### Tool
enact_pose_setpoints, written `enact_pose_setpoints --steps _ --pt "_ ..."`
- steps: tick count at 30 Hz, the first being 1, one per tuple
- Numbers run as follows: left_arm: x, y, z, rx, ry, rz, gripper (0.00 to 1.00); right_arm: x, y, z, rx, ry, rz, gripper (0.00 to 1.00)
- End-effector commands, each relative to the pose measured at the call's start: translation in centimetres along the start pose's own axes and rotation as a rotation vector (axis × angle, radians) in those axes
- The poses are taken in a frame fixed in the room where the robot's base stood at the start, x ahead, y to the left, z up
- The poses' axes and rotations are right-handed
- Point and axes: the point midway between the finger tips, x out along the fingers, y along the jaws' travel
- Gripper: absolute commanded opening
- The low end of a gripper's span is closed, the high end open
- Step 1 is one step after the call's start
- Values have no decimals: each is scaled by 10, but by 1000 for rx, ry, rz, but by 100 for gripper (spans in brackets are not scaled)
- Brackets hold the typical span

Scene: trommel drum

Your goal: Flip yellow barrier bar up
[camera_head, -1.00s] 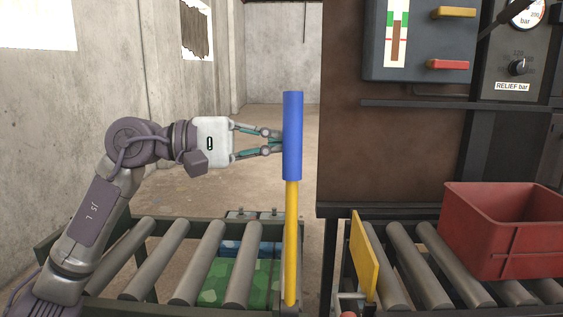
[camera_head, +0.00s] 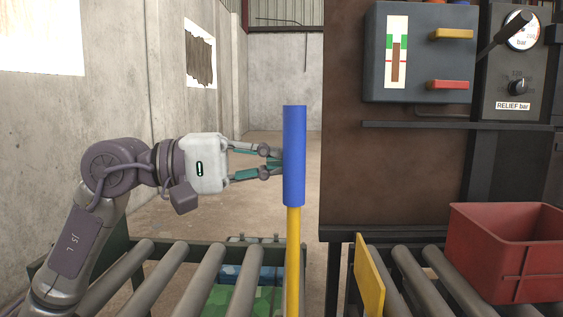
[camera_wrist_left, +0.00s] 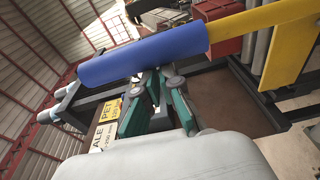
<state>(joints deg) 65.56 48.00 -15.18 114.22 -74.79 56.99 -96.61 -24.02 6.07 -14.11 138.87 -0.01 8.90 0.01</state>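The yellow barrier bar (camera_head: 293,258) stands upright in the head view, with a thick blue sleeve (camera_head: 294,155) on its upper part. In the left wrist view the blue sleeve (camera_wrist_left: 142,55) crosses just past my finger ends, and the yellow part (camera_wrist_left: 262,22) runs off to the upper right. My left gripper (camera_head: 274,162) is at the left side of the sleeve, with its fingers converging toward it. The sleeve hides the fingertips, so I cannot tell whether they touch or grip it. My right gripper is out of view.
A roller conveyor (camera_head: 173,270) lies to the left of the bar, with a green and blue patterned item (camera_head: 243,298) under it. A yellow plate (camera_head: 368,278) and a red crate (camera_head: 508,255) are at the right conveyor. A grey control box (camera_head: 419,52) hangs above.

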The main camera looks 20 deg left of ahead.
Motion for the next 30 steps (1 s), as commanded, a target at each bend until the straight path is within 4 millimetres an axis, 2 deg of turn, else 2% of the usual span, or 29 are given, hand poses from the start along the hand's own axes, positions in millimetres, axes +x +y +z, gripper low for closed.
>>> enact_pose_setpoints --steps 1,7,15,21,30 --pt "1 0 8 6 -20 -3 0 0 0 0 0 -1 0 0" --pt "2 10 7 9 -20 0 0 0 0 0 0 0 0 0" --pt "2 62 0 7 -15 6 0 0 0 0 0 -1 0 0" --pt "2 90 -5 1 -11 5 0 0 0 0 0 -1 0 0" --pt "3 97 -10 -5 -4 0 0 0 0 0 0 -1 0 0"
